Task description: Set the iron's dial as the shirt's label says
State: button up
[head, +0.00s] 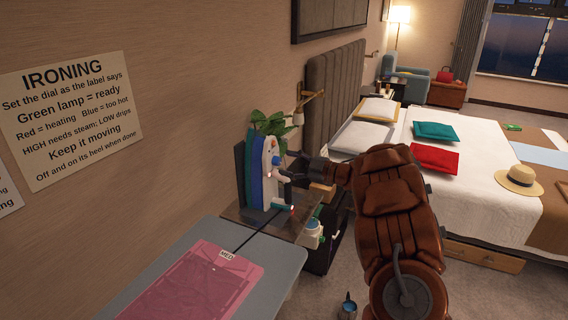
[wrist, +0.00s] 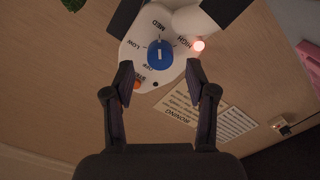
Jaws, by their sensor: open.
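The white iron (head: 270,166) stands upright on the side table, its blue dial (wrist: 160,55) facing my gripper. Around the dial are the words OFF, LOW, MED and HIGH; its white mark runs roughly along the OFF–MED line, and I cannot tell which end points.
An orange button (wrist: 137,84) marked STEAM sits by the left finger. A plant (head: 269,124) and upright coloured panels (head: 251,180) stand close to the iron. An ironing sign (head: 70,115) hangs on the wall. The bed (head: 460,180) is to the right.

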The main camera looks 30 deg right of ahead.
jog(key=v, duration=0.9)
jog(key=shift+s, duration=0.2)
jog(key=shift+d, duration=0.15)
